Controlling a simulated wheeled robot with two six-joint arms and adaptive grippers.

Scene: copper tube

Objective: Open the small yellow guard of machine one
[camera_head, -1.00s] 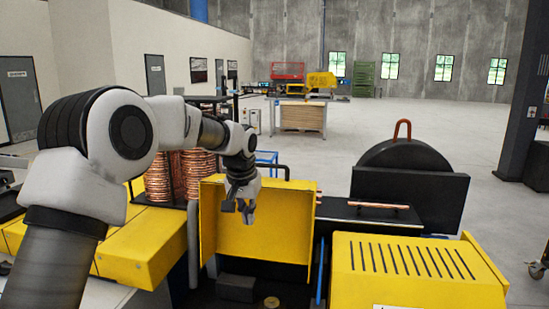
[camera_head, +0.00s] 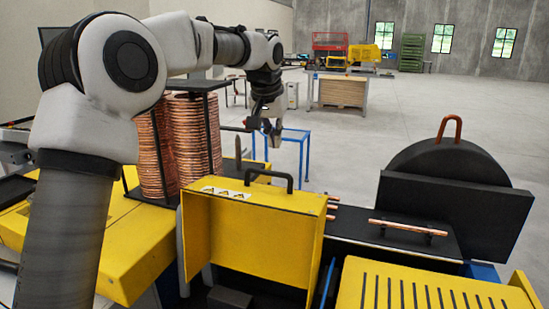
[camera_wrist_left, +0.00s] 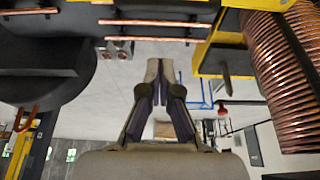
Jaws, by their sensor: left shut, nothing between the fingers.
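The small yellow guard (camera_head: 250,235) stands upright at the middle bottom of the head view. It has a black handle (camera_head: 270,179) and warning signs along its top edge. My left gripper (camera_head: 265,131) is beyond and above the handle in the picture, pointing down and apart from it. In the left wrist view its fingers (camera_wrist_left: 159,72) are closed together with nothing between them. The guard cannot be clearly made out in the wrist view. My right gripper is not in view.
Copper coils (camera_head: 195,140) stand left of the guard. A copper tube (camera_head: 407,228) lies on a black bed to the right, before a large black disc (camera_head: 447,160). A slotted yellow cover (camera_head: 420,290) is at the lower right. A blue frame (camera_head: 300,137) stands on the floor behind.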

